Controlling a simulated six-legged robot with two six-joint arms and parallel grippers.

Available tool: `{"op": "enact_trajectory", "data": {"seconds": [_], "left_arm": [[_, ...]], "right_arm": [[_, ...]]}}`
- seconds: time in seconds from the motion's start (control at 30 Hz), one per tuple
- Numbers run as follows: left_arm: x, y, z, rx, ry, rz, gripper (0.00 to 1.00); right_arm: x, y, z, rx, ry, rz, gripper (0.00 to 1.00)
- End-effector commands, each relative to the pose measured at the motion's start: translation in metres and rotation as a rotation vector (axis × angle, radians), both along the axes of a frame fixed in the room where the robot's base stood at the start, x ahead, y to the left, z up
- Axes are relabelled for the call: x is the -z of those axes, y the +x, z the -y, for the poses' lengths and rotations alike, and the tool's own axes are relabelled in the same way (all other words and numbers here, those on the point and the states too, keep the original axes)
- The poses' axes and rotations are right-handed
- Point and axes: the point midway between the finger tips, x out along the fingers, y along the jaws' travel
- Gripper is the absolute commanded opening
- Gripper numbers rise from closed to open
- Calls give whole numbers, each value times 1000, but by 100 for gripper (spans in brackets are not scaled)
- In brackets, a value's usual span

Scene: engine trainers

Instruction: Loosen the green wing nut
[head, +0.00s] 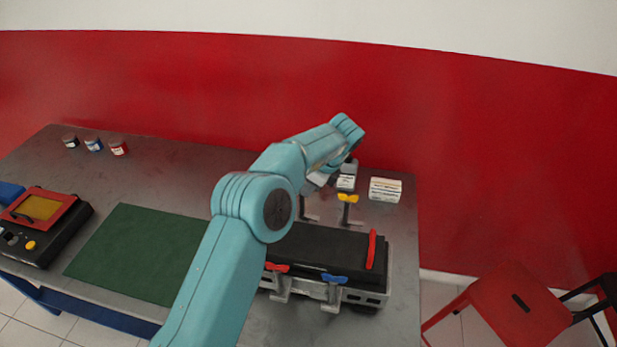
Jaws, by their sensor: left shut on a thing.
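The black engine trainer block (318,248) lies on the grey table with clamp brackets along its near and far sides. A yellow wing nut (347,198) tops the far right bracket. A red wing nut (277,267) and a blue wing nut (334,278) sit on the near brackets. The green wing nut does not show; my left arm and gripper cover the top of the far left bracket (309,210). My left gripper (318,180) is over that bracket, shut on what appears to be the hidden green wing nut. My right gripper is not in view.
A red handle (371,250) stands up at the block's right end. White boxes (385,189) stand behind the block, near the red wall. A green mat (135,252), a tester (42,225) and small jars (94,144) are on the left. A red stool (515,310) stands right of the table.

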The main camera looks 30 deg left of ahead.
Motion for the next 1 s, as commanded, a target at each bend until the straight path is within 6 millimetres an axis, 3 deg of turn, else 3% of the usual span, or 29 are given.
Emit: {"op": "enact_trajectory", "data": {"seconds": [0.03, 0.07, 0.3, 0.63, 0.7, 0.73, 1.0], "left_arm": [[-10, 1, 0, -40, 0, -3, 0], [-9, 2, 0, -72, 1, -3, 0], [-1, 5, -1, -206, 0, 3, 0], [-1, 5, -1, -217, 0, 3, 0], [-1, 5, -1, -216, 0, 3, 26], [-1, 5, -1, -216, 0, 3, 32], [-1, 4, -1, -214, 0, 2, 32]], "right_arm": [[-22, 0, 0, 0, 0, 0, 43], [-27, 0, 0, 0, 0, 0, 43], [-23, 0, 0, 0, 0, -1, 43], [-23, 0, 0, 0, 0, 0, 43], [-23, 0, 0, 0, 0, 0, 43], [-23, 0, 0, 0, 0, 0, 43], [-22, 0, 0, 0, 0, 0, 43]]}}
